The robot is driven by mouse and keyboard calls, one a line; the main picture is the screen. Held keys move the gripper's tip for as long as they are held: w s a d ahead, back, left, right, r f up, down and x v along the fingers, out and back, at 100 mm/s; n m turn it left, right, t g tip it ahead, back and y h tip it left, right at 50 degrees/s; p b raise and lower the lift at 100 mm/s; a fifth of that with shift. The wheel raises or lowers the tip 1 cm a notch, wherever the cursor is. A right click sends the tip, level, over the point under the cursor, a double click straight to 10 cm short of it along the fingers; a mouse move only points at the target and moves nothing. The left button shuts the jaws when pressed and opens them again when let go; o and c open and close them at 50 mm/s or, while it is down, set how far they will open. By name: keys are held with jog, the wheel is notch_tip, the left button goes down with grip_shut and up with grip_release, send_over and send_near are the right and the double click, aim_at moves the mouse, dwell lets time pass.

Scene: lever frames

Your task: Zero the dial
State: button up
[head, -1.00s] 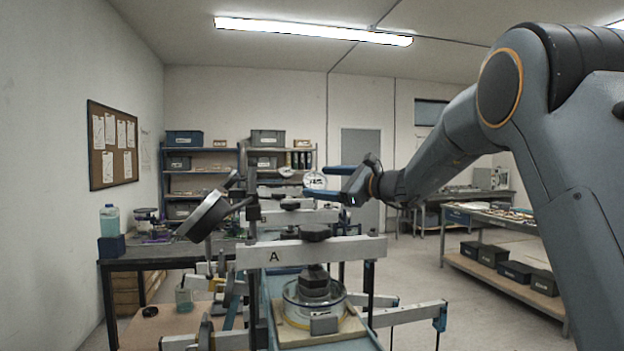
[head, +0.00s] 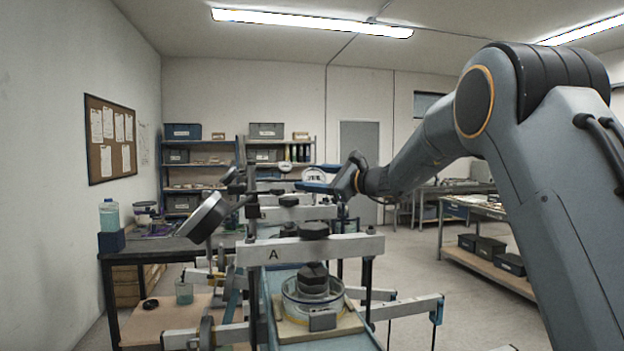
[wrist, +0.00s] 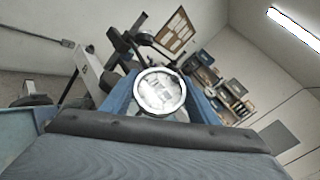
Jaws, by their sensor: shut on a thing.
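A round dial with a pale face and a metal rim (wrist: 160,92) shows in the wrist view between my two blue fingers. The head view shows the dial (head: 314,174) behind the frames, partly covered by a finger. My gripper (head: 316,183) reaches it from the right and is shut on the dial's rim. In the wrist view my gripper (wrist: 160,98) has one finger on each side of the rim. The dial face has grey marks, but its pointer and scale are too small and washed out to read.
A lever frame marked A (head: 330,249) stands in front, with a weight (head: 314,279) in a glass dish below it. More beams stand close behind. The floor at the right (head: 410,265) is clear.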

jog(key=shift+s+n+g, duration=0.1)
jog(key=shift+n+g, duration=1.6)
jog(key=shift+n, duration=0.1)
jog(key=o, duration=1)
jog(key=shift+o, duration=0.2)
jog(key=b+v, duration=0.3)
jog(key=v, duration=0.4)
jog(key=shift+s+d, duration=0.15)
jog(key=shift+d, duration=0.2)
